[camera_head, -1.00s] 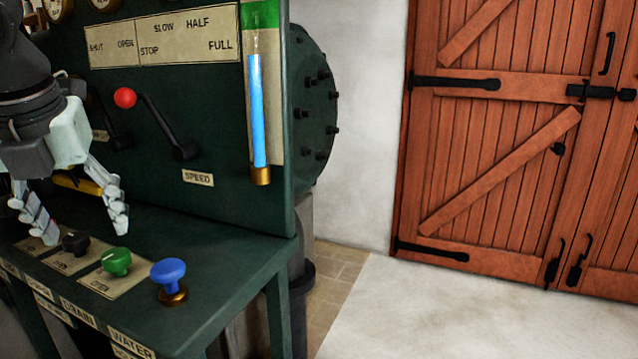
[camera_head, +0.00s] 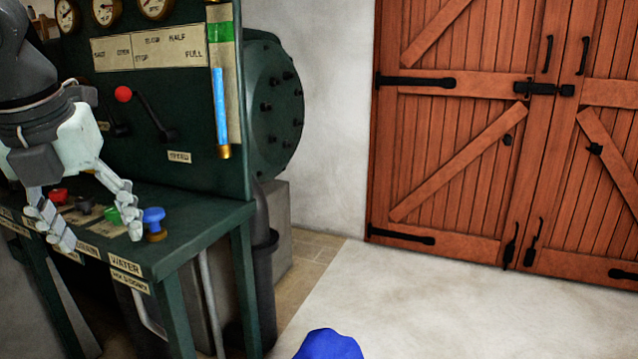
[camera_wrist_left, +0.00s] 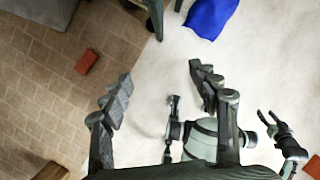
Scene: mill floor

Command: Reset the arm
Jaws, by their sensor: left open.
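My left gripper (camera_head: 98,228) is open and empty. In the head view it hangs in front of the green machine's control shelf and overlaps its front part. In the left wrist view its two spread fingers (camera_wrist_left: 160,88) have only floor between them. At the lower right of that view a dark, claw-like shape (camera_wrist_left: 272,125) appears to be my right gripper. My right gripper is outside the head view.
The green machine (camera_head: 222,215) has a red-knobbed lever (camera_head: 123,94), a green knob (camera_head: 113,216) and a blue knob (camera_head: 153,219). A blue object (camera_head: 329,345) lies on the pale floor. Wooden doors (camera_head: 460,150) stand behind. Open floor lies before them. A red block (camera_wrist_left: 87,62) lies on the brick floor.

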